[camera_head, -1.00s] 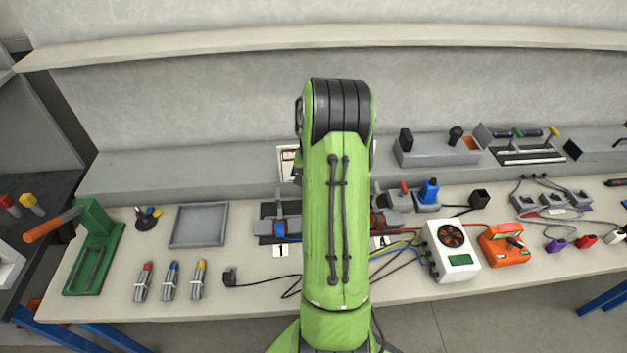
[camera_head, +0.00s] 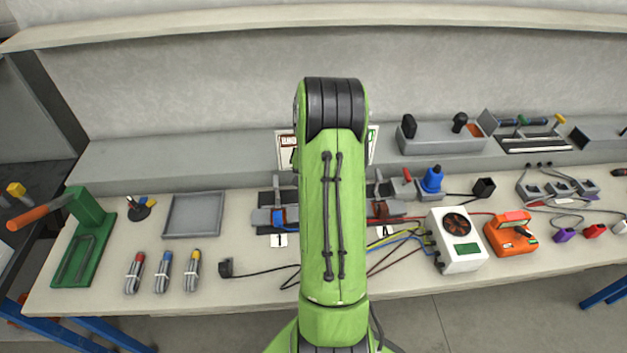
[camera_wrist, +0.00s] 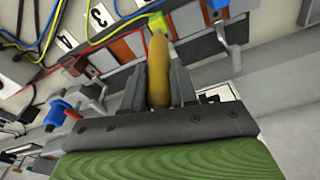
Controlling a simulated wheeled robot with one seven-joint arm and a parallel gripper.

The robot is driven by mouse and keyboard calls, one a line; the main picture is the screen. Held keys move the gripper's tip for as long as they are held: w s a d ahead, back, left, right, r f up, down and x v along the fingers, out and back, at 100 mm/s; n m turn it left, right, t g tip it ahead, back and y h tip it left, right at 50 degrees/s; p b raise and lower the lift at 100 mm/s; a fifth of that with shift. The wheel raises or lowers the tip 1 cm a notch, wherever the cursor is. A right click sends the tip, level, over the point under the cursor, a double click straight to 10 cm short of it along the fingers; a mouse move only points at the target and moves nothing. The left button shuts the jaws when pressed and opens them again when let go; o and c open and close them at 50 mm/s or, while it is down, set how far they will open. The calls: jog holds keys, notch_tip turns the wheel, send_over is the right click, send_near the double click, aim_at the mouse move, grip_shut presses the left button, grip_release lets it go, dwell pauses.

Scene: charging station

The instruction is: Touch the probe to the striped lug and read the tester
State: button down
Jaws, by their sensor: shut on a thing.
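In the wrist view my gripper (camera_wrist: 159,82) is shut on a yellow rounded piece, seemingly the probe (camera_wrist: 158,52). Its upper end reaches over the terminal row, where brown blocks (camera_wrist: 122,50) and a blue block (camera_wrist: 150,4) show. Contact with a lug cannot be told, and I cannot make out stripes. In the head view my green arm hides my gripper and the middle of the row. A blue-marked terminal (camera_head: 279,216) by label 1 and a brown one (camera_head: 381,209) by label 4 show either side. An orange device (camera_head: 510,238), possibly the tester, stands right; its reading is illegible.
A white box with a fan (camera_head: 456,240) stands right of the row, with coloured wires (camera_head: 405,236) running to it. A grey ledge (camera_head: 180,165) runs behind.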

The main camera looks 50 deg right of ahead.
jog(key=shift+f+b, duration=0.65)
dwell(1.0)
notch_tip(320, 180, up, 6)
jog(key=p, duration=0.4)
jog(key=shift+r, duration=0.15)
dwell(0.3)
